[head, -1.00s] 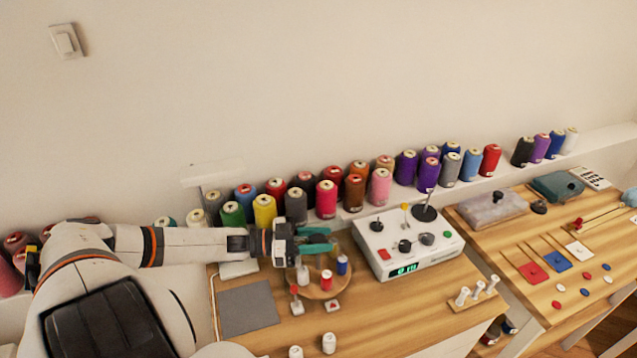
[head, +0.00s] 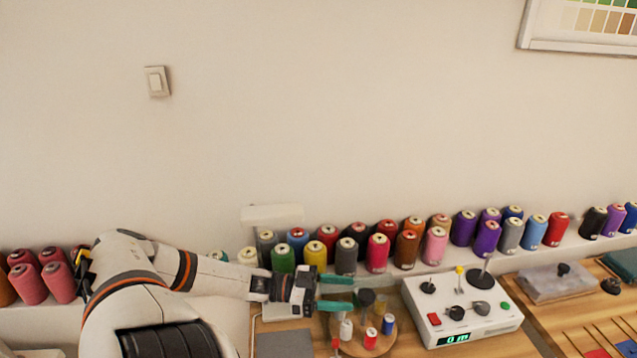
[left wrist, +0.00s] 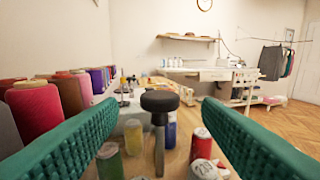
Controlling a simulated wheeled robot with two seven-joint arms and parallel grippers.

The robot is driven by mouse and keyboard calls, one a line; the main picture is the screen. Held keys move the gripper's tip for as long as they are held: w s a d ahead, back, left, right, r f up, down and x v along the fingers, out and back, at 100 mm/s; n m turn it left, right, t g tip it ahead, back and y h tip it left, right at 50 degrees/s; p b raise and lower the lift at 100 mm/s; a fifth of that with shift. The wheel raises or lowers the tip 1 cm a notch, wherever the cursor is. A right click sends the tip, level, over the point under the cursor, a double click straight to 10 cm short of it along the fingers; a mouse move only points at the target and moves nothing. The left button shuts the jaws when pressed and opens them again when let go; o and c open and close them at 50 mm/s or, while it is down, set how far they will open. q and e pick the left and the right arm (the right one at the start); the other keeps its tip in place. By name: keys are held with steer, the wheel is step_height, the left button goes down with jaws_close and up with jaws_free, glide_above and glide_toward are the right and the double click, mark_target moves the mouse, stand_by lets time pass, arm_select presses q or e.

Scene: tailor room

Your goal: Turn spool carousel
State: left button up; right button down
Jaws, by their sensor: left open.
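The spool carousel (head: 398,340) is a round wooden disc with a black knob (head: 367,298) on a post at its centre. A white spool (head: 346,329), a red spool (head: 371,339) and a blue spool (head: 388,324) stand on it. The left wrist view also shows a yellow spool (left wrist: 134,136) and a green spool (left wrist: 110,162) near the knob. My left gripper (head: 351,292) is open with teal fingers, just left of the knob. In the left wrist view the knob (left wrist: 160,100) appears centred between the fingertips, with space on both sides. My right gripper is not in view.
A white control box (head: 440,325) with knobs and a display stands right of the carousel. Behind, a ledge holds a row of thread cones (head: 377,253). A grey pad (head: 285,345) lies left. A small red-topped post (head: 336,346) stands in front of the carousel.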

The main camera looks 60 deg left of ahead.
arm_select(q)
steer(key=v, duration=0.6)
stand_by(0.4)
